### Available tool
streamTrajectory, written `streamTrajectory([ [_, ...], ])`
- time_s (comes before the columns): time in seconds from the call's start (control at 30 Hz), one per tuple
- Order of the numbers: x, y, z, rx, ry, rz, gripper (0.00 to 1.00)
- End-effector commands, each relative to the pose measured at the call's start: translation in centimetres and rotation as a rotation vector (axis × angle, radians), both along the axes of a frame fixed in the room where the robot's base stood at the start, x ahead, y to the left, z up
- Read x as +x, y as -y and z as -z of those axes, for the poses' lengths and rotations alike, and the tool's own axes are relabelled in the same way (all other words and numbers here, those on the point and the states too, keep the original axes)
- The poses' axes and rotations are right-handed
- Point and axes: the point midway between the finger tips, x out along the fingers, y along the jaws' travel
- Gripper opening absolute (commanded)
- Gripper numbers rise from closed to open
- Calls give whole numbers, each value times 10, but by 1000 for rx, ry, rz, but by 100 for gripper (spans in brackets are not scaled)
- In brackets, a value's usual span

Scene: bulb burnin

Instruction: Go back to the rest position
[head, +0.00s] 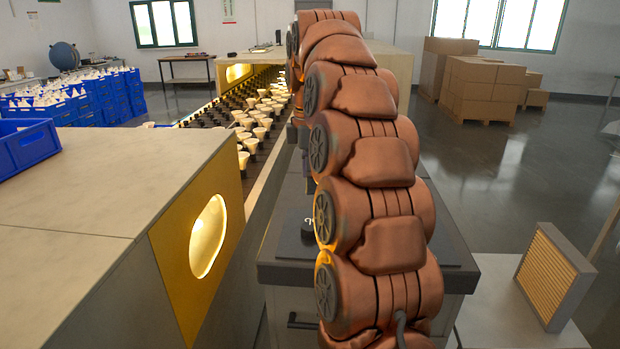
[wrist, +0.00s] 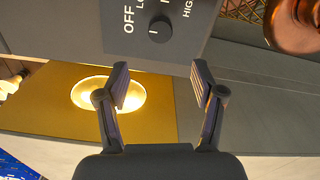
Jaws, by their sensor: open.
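In the wrist view my gripper (wrist: 160,68) is open, with its two fingers apart and nothing between them. Beyond the fingertips is a grey panel with a dark round knob (wrist: 160,29). The lettering "OFF" reads beside the knob, with partly cut-off words to its right. I see a gap between the fingertips and the knob. In the head view my copper-coloured arm rises through the middle and hides most of the gripper.
A conveyor (head: 262,185) carries several white bulbs at left of the arm. A tan housing with a lit gold opening (head: 208,236) stands front left, with a blue crate (head: 28,148) on it. A dark-topped cabinet (head: 440,235) is behind my arm. Cartons (head: 482,88) stand back right; floor there is clear.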

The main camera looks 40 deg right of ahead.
Motion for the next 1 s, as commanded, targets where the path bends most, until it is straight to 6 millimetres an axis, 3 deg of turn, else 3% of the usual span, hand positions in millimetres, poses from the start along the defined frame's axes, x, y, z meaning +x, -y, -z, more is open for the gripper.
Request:
streamTrajectory([
  [0.67, -2, -4, 0, 1, -3, 6, 68],
  [0.77, -8, -16, 3, 5, -11, 32, 68],
  [1.0, -36, -65, 19, 8, -34, 165, 68],
])
